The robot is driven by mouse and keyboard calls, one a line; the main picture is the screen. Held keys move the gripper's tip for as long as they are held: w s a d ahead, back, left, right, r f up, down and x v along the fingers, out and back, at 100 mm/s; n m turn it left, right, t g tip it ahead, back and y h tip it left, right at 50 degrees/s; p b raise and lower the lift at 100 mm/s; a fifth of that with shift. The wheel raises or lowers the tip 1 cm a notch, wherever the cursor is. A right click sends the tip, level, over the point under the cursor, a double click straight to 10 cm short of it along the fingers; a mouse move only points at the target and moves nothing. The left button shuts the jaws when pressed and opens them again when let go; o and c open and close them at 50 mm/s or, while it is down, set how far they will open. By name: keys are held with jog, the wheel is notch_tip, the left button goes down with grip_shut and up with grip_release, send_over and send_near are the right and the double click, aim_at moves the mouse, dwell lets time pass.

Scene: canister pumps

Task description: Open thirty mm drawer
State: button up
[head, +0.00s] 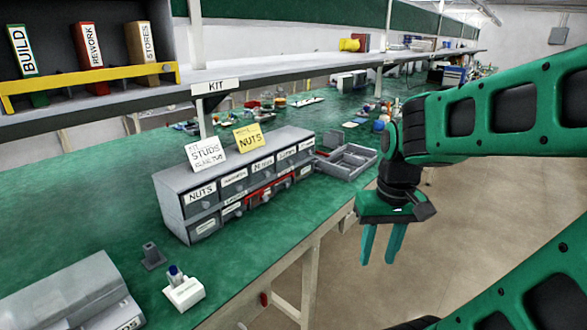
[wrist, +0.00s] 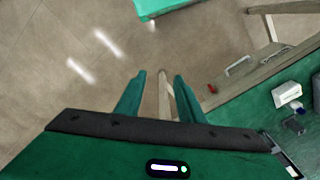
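A grey drawer cabinet (head: 192,182) with two rows of small labelled drawers stands on the green bench in the head view. One top-left drawer reads NUTS (head: 201,193). Other labels are too small to read, so I cannot tell which drawer is the thirty mm one. A red frame or band (head: 268,189) surrounds a lower middle drawer. The drawers look shut. My gripper (head: 381,245) hangs in front of the bench edge, right of the cabinet and apart from it, fingers pointing down. In the wrist view its fingers (wrist: 158,95) are apart with nothing between them, above the floor.
The green bench (head: 90,215) runs along the left. A grey divided tray (head: 347,160) lies right of the cabinet. A STUDS card (head: 206,152) and a yellow NUTS card (head: 248,138) stand on top. A white dispenser (head: 184,290) stands near the front. The floor at right is clear.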

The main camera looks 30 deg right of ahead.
jog(key=w+d+f+n+t+y, duration=0.1)
jog(key=w+f+n, duration=0.1)
jog(key=w, duration=0.7)
jog(key=w+d+f+n+t+y, duration=0.1)
jog(key=w+f+n+t, duration=0.15)
jog(key=w, duration=0.75)
jog(key=n+t+y, duration=0.1)
jog(key=t+y, duration=0.3)
jog(key=t, duration=0.9)
send_near(291, 164)
jog(key=x, duration=0.8)
jog(key=shift+w+d, duration=0.1)
jog(key=shift+d, duration=0.05)
grip_shut()
